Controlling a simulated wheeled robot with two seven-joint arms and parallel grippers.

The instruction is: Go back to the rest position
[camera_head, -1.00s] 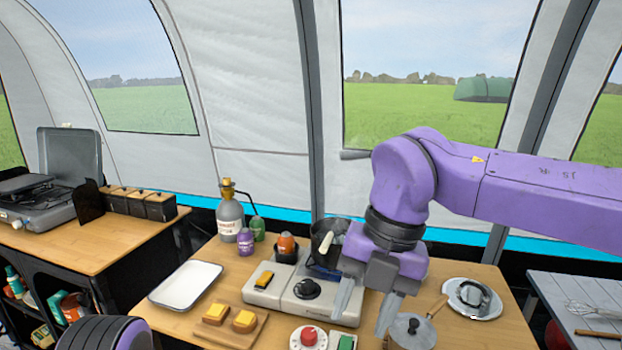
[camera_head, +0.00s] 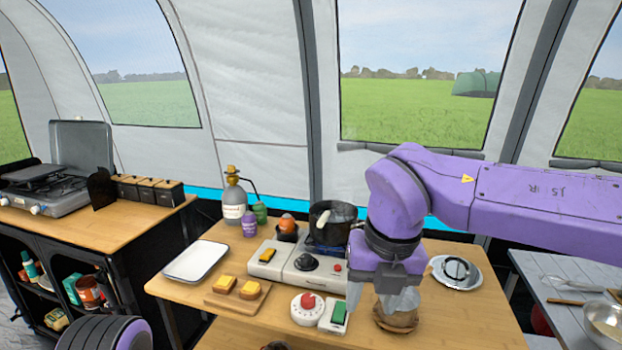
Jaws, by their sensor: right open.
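My right gripper (camera_head: 383,303) is open and points down over the right part of the wooden table (camera_head: 460,320). A round brown object (camera_head: 396,322) shows below and between its fingers, partly hidden by them; I cannot tell whether they touch it. The purple right arm comes in from the right. A purple and black part of my left arm shows at the lower left edge, and its gripper is out of view.
A camping stove (camera_head: 297,266) carries a dark pot (camera_head: 332,218). A white tray (camera_head: 196,262), a board with bread (camera_head: 238,300), a red-knobbed timer (camera_head: 307,309) and a silver plate with a lid (camera_head: 456,273) stand around. A grey side table (camera_head: 560,270) is at right.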

